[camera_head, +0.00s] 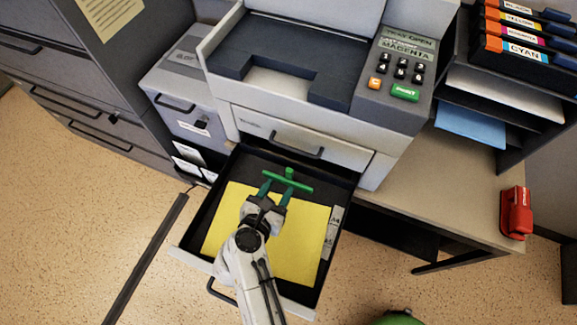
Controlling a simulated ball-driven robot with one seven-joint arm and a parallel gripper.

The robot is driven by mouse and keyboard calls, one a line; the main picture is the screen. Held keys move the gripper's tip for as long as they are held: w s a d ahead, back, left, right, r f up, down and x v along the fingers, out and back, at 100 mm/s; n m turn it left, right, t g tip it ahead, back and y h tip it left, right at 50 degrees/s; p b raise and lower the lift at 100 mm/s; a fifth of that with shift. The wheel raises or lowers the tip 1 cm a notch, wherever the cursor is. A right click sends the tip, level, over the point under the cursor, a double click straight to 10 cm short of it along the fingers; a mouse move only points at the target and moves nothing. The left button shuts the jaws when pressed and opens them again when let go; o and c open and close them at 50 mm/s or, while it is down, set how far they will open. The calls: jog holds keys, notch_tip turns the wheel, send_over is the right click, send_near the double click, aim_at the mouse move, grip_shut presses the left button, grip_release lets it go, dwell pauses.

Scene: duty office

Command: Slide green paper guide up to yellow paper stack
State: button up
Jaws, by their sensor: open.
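The green paper guide (298,184) is a T-shaped bar with a raised knob, inside the open paper tray (330,248). It lies across the tray just beyond the far edge of the yellow paper stack (305,240). Any small gap between guide and stack is too fine to tell. My gripper (274,190) is open above the far part of the stack, its two fingers pointing at the guide. Its left fingertip appears close to the guide's left end; I cannot tell whether it touches. My arm hides the middle of the stack.
The printer (300,130) stands behind the tray, its panel reading "TRAY OPEN" and "MAGENTA". A grey cabinet is at the left. A desk (450,175) with a red stapler (516,212) is at the right. Toner boxes (525,35) fill a shelf at upper right. A dark bar (150,255) crosses the left floor.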

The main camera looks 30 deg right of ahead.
aim_at(288, 173)
jog(key=p+x, duration=0.1)
jog(key=x, duration=0.7)
jog(key=shift+w+d+p, duration=0.2)
jog(key=shift+d+p, duration=0.05)
jog(key=shift+p, duration=0.05)
grip_shut()
